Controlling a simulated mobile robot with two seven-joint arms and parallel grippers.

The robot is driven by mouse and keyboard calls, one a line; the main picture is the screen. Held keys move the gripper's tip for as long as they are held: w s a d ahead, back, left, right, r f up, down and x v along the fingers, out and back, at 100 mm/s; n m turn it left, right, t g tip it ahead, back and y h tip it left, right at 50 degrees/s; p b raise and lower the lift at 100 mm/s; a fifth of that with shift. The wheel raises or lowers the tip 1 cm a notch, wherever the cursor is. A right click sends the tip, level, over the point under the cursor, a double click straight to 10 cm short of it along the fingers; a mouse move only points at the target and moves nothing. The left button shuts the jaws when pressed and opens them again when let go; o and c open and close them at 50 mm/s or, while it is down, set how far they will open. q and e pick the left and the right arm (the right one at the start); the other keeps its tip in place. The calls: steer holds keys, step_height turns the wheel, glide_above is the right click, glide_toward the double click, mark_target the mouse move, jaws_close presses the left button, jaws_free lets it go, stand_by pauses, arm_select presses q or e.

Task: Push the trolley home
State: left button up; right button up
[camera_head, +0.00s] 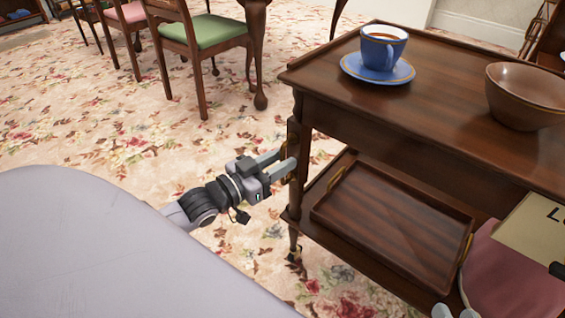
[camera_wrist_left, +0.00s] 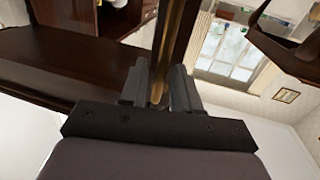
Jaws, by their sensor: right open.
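The dark wooden trolley (camera_head: 400,130) fills the right of the head view, with a top shelf and a lower tray (camera_head: 385,215). A brass handle runs up its near left post (camera_head: 296,160). My left gripper (camera_head: 284,164) is at this handle, with a finger on either side of it. In the left wrist view the brass bar (camera_wrist_left: 172,50) stands between the two fingers; whether they clamp it is unclear. A blue cup (camera_head: 383,47) on a blue saucer (camera_head: 377,70) and a brown bowl (camera_head: 525,95) stand on top. My right gripper (camera_head: 455,311) shows only light fingertips at the bottom edge.
A chair with a green seat (camera_head: 203,32) and one with a pink seat (camera_head: 127,13) stand at the upper left. Flowered carpet (camera_head: 100,125) is clear between them and the trolley. A pink padded surface (camera_head: 510,275) and a lettered card (camera_head: 535,235) are at the lower right.

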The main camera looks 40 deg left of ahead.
arm_select(q)
steer(key=shift+w+d, duration=0.2)
steer(key=shift+w, duration=0.35)
jaws_close()
